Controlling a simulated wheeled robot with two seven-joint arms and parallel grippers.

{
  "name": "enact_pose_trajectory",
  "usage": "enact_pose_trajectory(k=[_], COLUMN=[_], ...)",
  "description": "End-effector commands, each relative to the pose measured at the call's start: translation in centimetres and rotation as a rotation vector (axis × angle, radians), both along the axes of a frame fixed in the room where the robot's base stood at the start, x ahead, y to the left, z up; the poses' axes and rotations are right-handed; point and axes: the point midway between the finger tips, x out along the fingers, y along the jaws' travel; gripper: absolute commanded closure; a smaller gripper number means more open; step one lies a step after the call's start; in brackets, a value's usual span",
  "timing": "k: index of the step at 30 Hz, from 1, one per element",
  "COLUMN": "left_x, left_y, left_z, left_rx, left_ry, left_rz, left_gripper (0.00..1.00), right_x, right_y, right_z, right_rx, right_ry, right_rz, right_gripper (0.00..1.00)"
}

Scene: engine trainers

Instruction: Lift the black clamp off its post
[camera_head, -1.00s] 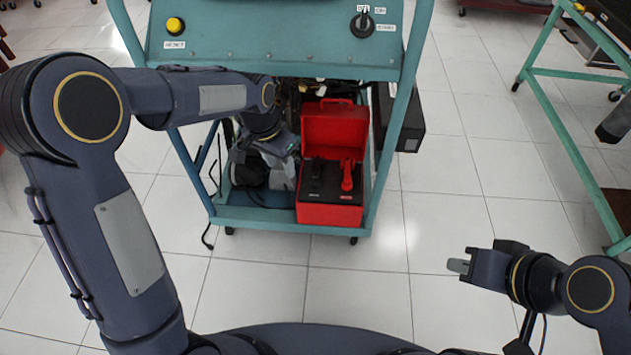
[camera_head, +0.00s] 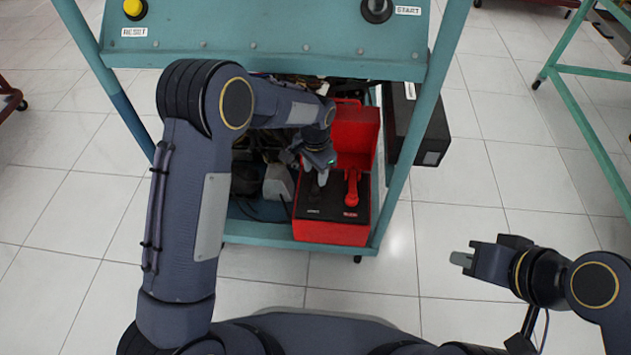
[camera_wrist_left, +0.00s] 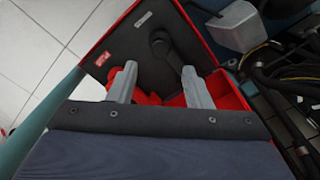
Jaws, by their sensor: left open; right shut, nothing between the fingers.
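The black clamp (camera_head: 314,189) stands on the black top panel of a red box (camera_head: 331,232) on the cart's lower shelf. In the left wrist view, the black clamp (camera_wrist_left: 162,46) shows dark against the panel, beyond and between the fingertips. My left gripper (camera_head: 321,178) is open just above it and partly hides it in the head view; the fingers (camera_wrist_left: 160,72) do not visibly grip it. The post under the clamp is hidden. My right gripper (camera_head: 462,260) is shut and empty, out over the floor at the right.
A red clamp (camera_head: 352,187) stands right of the black one, close to my left gripper. The box's red lid (camera_head: 357,130) is raised behind. The teal cart's panel (camera_head: 270,35) overhangs above, with a leg (camera_head: 405,180) at the right. Floor in front is clear.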

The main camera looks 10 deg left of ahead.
Motion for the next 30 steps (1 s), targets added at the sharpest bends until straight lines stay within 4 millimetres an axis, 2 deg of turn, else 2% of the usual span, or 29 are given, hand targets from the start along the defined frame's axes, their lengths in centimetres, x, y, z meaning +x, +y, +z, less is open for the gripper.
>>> enact_pose_trajectory(k=[6, 12, 21, 30], left_x=[-0.1, 0.0, 0.0, 0.0], left_y=[0.0, 0.0, 0.0, 0.0], left_z=[-3.8, -6.4, -6.6, -6.6], left_rx=[0.001, -0.001, -0.001, -0.001], left_ry=[0.004, 0.002, 0.001, 0.001], left_rz=[0.000, 0.001, 0.001, 0.001], left_gripper=[0.55, 0.55, 0.55, 0.94], right_x=[0.0, 0.0, 0.0, 0.0], right_y=[0.0, 0.0, 0.0, 0.0], right_z=[-1.7, -2.8, -2.7, -2.7], right_rx=[0.000, 0.000, 0.000, 0.000], right_ry=[0.000, 0.000, 0.000, 0.000], right_rz=[0.000, 0.000, 0.000, 0.000], right_gripper=[1.00, 1.00, 1.00, 1.00])
